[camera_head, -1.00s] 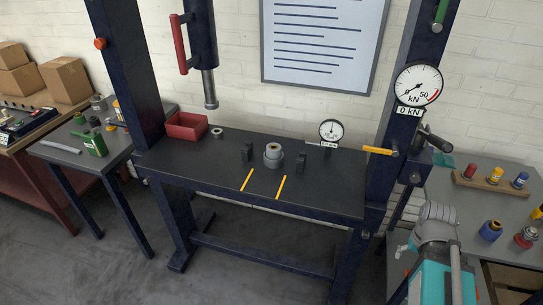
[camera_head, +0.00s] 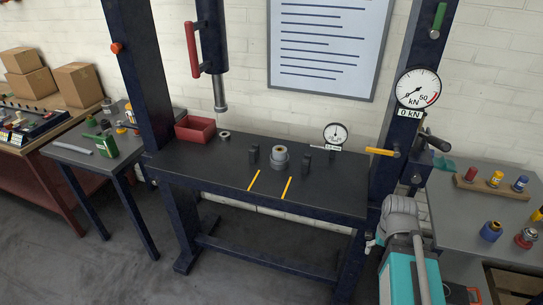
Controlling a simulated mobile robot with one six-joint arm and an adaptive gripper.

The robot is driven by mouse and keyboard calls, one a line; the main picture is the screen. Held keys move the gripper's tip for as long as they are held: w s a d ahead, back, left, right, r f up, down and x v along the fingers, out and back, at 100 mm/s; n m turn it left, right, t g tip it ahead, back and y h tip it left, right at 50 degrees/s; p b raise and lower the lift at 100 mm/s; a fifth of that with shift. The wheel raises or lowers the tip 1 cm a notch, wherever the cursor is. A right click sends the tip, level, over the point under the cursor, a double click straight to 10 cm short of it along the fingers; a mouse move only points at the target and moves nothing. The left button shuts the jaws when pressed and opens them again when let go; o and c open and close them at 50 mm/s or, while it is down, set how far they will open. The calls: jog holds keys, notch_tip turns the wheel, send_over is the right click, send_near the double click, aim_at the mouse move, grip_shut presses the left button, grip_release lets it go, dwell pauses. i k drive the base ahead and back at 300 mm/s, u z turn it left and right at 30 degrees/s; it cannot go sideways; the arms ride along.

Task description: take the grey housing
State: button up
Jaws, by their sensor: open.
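A grey cylindrical housing (camera_head: 280,163) stands upright on the dark bed of the press (camera_head: 225,172), between two small dark blocks (camera_head: 254,154) (camera_head: 306,164). A lighter ring with a tan centre (camera_head: 279,150) shows at its top; I cannot tell how deep it sits. My arm, grey and teal, shows at the lower right in front of the right side of the press, well apart from the housing. I cannot make out my gripper's fingers in this view.
The press ram (camera_head: 220,95) hangs above the bed, left of the housing. A red bin (camera_head: 195,130), a small ring (camera_head: 225,134) and a dial gauge (camera_head: 335,133) are on the bed. Two yellow strips mark its front. A yellow-handled lever (camera_head: 380,151) sticks out at right.

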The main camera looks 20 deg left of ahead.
aim_at(277, 157)
jog(key=u, duration=1.9)
jog(key=k, duration=0.7)
jog(key=z, duration=0.85)
jog(key=i, duration=0.75)
jog(key=z, duration=0.1)
